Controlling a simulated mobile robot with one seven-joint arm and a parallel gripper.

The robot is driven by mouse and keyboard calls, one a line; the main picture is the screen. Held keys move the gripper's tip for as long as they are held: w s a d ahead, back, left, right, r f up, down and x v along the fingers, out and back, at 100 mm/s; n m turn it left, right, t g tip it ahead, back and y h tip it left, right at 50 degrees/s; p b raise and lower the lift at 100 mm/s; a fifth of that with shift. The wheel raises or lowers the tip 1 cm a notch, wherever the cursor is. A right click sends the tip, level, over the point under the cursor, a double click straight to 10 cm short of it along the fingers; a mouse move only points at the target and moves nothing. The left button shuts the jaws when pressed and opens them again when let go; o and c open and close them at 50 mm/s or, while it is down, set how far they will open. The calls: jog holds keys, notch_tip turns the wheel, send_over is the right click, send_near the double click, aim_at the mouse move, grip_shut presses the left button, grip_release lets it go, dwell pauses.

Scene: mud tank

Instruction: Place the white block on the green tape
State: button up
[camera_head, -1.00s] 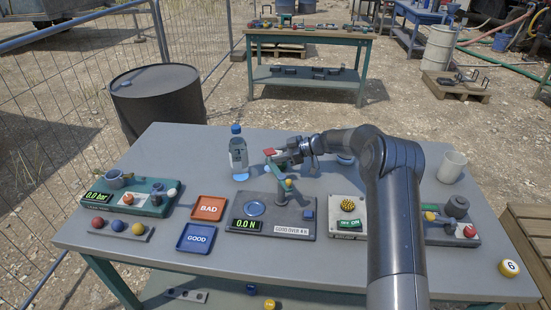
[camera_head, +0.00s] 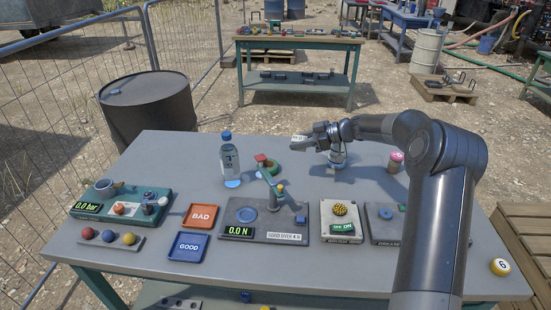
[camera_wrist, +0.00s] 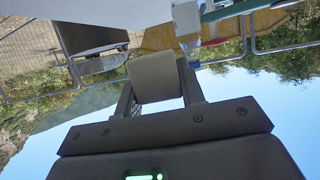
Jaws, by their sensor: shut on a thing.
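My gripper (camera_head: 303,142) is shut on the white block (camera_head: 298,139), above the back part of the grey table. In the wrist view the block (camera_wrist: 155,77) shows as a pale square between the two fingers of my gripper (camera_wrist: 157,85). The green tape (camera_head: 272,171) looks like a ring on the table, below and to the left of my gripper. A press lever with a red end (camera_head: 260,158) stands in front of it and hides part of it. The block is apart from the tape.
A water bottle (camera_head: 228,160) stands left of the tape. The force-gauge press (camera_head: 240,212), BAD tray (camera_head: 200,216) and GOOD tray (camera_head: 188,247) are nearer the front. A pink-topped cylinder (camera_head: 396,162) stands to the right. The table's back left is clear.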

jog(key=w+m+t, duration=0.1)
jog(key=m+t, duration=0.2)
jog(key=shift+w+h, duration=0.35)
jog(key=shift+h, duration=0.05)
send_over(268, 164)
notch_tip(268, 164, down, 7)
jog(key=shift+s+d+r, duration=0.1)
jog(key=shift+s, duration=0.05)
jog(key=shift+t, duration=0.3)
jog(key=shift+f, duration=2.1)
jog(key=shift+f, duration=0.15)
jog(key=o, duration=1.1)
jog(key=shift+c, duration=0.2)
